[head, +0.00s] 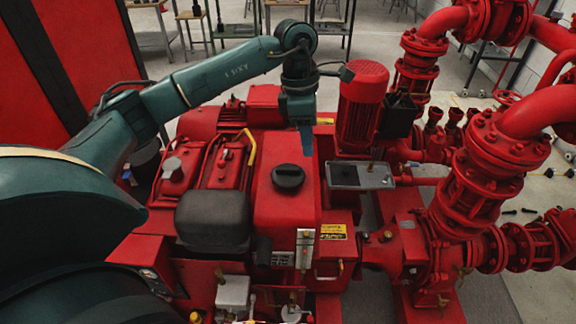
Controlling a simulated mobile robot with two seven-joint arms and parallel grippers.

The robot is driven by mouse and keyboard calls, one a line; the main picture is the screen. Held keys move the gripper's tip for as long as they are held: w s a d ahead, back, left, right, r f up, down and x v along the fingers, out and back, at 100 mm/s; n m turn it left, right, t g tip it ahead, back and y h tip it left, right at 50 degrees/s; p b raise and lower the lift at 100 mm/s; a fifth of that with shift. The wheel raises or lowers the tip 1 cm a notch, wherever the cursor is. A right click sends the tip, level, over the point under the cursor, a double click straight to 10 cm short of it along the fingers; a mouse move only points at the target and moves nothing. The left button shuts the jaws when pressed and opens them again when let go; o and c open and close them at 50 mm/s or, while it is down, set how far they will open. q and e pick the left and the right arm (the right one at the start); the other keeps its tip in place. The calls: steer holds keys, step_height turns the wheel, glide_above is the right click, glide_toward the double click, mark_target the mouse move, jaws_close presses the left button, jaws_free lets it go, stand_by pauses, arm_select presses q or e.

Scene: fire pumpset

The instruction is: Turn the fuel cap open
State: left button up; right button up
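The fuel cap (288,177) is a round black cap with a raised grip bar across it. It sits on top of the red fuel tank (287,210) near the middle of the head view. My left gripper (306,145) points down behind and slightly right of the cap, apart from it in the picture. Its fingers overlap in this view, so I cannot tell whether they are open or shut. Nothing shows between them. My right gripper is not in view.
A red motor (362,105) and a grey-topped box (360,175) stand right of the tank. A black muffler-like box (213,217) and a yellow handle (247,146) are at its left. Large red pipes (480,160) fill the right side. Tables stand at the back.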

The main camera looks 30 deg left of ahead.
arm_select(q)
step_height(320, 180, up, 2)
steer(key=y, duration=0.2)
glide_above(288, 168)
step_height(288, 168, down, 12)
steer(key=shift+s+f+p, duration=0.1)
steer(key=shift+f+p, duration=0.15)
steer(key=shift+p, duration=0.3)
steer(key=shift+n, duration=0.3)
jaws_close()
